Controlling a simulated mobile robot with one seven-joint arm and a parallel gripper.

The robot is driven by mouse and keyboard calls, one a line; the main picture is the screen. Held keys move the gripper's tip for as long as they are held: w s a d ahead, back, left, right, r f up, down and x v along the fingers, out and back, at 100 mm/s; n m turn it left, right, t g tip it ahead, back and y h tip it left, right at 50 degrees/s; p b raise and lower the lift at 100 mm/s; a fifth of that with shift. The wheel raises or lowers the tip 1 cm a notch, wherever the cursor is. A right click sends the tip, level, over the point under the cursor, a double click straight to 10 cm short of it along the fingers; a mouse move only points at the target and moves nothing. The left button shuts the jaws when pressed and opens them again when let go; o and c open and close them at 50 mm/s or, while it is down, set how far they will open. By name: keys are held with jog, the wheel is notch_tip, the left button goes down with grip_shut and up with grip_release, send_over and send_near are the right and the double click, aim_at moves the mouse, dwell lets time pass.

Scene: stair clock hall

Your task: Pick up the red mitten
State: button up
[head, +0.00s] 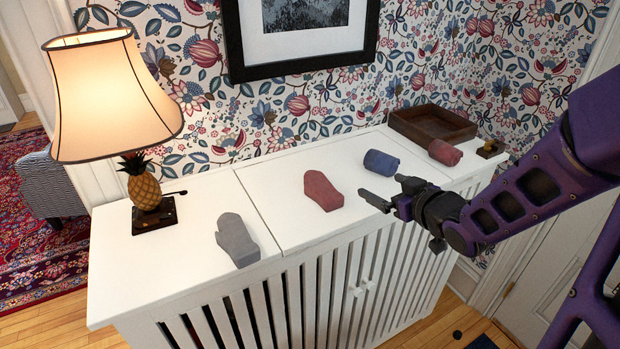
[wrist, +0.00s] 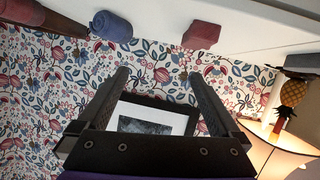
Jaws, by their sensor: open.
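The red mitten (head: 322,190) lies flat on the white slatted cabinet, near its middle. It also shows at the top of the wrist view (wrist: 201,36), which looks upside down. My gripper (head: 391,193) is open and empty, to the right of the mitten and apart from it, over the cabinet's front part. Its two fingers (wrist: 160,76) stand wide apart in the wrist view, with only wallpaper and the picture frame seen between them.
A grey mitten (head: 236,239) lies left of the red one. A blue roll (head: 380,163) and a red roll (head: 445,152) lie to its right. A wooden tray (head: 432,124) stands at the back right, a lit pineapple lamp (head: 146,186) at the left.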

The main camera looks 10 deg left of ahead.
jog(key=g+y, duration=0.1)
send_near(320, 185)
jog(key=shift+w+a+f+b, duration=0.2)
jog(key=shift+w+f+b, duration=0.25)
jog(key=shift+w+b, duration=0.05)
jog(key=shift+w+a+f+b, duration=0.25)
jog(key=shift+w+f+b, duration=0.2)
jog(key=shift+w+f, duration=0.05)
jog(key=x, duration=0.6)
jog(key=shift+w+a+r+b, duration=0.2)
jog(key=shift+a+r+b, duration=0.05)
jog(key=shift+a+b, duration=0.05)
jog(key=c, duration=1.2)
